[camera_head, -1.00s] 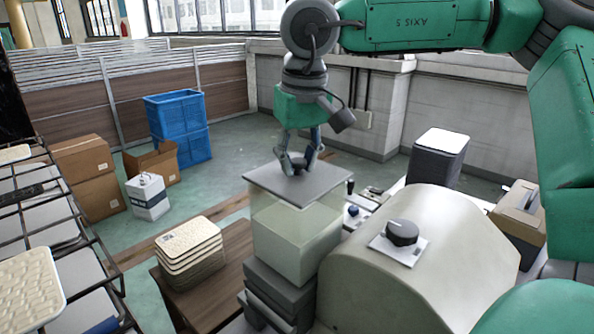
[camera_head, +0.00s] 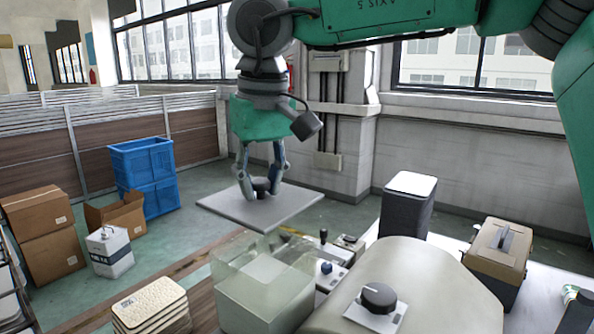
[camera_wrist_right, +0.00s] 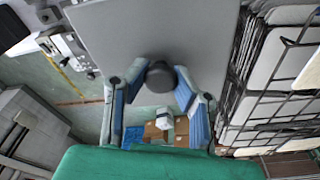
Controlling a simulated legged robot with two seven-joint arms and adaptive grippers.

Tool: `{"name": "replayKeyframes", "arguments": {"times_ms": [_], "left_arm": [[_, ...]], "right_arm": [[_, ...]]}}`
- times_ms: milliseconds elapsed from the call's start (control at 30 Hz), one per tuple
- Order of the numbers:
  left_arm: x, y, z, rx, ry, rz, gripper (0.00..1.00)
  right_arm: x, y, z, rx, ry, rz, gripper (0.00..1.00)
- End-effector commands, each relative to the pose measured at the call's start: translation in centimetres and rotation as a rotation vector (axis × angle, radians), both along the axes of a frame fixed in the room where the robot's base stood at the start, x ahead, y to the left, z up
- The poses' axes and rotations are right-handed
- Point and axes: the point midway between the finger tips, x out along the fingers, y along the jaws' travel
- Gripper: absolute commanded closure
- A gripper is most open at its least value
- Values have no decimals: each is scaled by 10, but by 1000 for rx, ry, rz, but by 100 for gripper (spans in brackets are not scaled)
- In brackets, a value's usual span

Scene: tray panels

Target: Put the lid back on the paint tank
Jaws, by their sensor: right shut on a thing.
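The lid (camera_head: 292,204) is a flat grey square plate with a dark round knob (camera_head: 261,185). My right gripper (camera_head: 260,191) points down and is shut on the knob, holding the lid roughly level. The paint tank (camera_head: 262,305) is a clear box with pale contents, its top uncovered. In the head view the lid hangs above and beyond the tank, with a visible gap between them. In the right wrist view the lid (camera_wrist_right: 150,28) fills the upper middle, with its knob (camera_wrist_right: 160,78) between the fingers. My left gripper is not in view.
A cream rounded housing with a black dial (camera_head: 379,297) stands right of the tank. A dark box (camera_head: 407,208) stands behind. Stacked beige trays (camera_head: 150,305) are at left front; blue crates (camera_head: 145,178) are on the floor.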

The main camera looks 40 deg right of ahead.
Motion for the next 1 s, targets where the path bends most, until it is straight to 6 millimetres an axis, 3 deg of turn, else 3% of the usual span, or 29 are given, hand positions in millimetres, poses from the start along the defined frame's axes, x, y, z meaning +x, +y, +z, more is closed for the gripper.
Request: {"name": "replayKeyframes", "arguments": {"times_ms": [367,567,1000], "left_arm": [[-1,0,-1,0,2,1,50],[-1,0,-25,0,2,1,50],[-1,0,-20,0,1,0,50]], "right_arm": [[1,12,-24,-3,-1,15,100],[2,10,-48,-1,-2,14,100],[2,8,-64,3,-2,14,100]]}}
